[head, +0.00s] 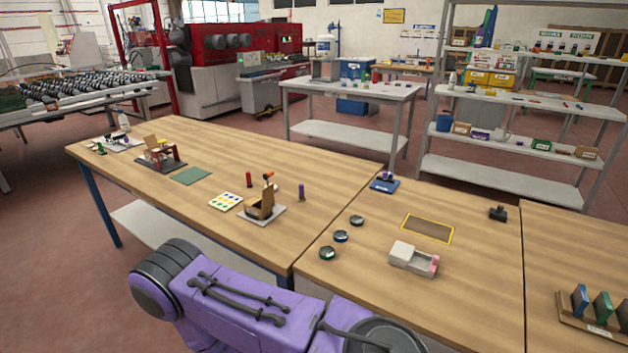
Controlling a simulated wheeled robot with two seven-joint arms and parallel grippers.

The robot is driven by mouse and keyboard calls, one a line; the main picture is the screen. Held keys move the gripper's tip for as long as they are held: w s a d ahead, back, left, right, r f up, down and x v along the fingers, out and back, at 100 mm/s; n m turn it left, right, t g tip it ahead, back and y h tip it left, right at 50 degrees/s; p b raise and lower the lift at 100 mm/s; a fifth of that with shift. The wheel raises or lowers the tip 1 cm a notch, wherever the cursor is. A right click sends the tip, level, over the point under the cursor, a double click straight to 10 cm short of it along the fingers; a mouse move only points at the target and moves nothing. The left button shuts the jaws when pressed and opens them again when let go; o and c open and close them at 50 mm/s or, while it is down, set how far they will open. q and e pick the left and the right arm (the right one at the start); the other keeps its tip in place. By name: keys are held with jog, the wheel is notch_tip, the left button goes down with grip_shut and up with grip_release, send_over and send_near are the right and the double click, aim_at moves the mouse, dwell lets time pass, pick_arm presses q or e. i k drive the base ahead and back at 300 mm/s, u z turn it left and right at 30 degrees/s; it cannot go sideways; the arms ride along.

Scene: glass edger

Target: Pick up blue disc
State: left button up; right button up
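Three small dark round discs lie in a slanting row on the wooden table, near its front left part. The middle disc (341,236) looks blue on top. The nearest disc (327,253) looks greenish, and the farthest disc (357,220) looks dark grey. The discs are apart from each other, with nothing on them. A purple link of my arm crosses the bottom of the head view, in front of the table edge. Neither of my grippers shows in this view.
Right of the discs are a white box with a pink end (412,258) and a yellow-edged brown mat (427,229). A blue item (384,186) lies behind them, and a black object (498,213) lies farther right. A rack of coloured plates (592,310) stands at far right.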

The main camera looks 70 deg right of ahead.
aim_at(340, 236)
jog(key=u, duration=0.05)
jog(key=i, duration=1)
jog(key=z, duration=2.7)
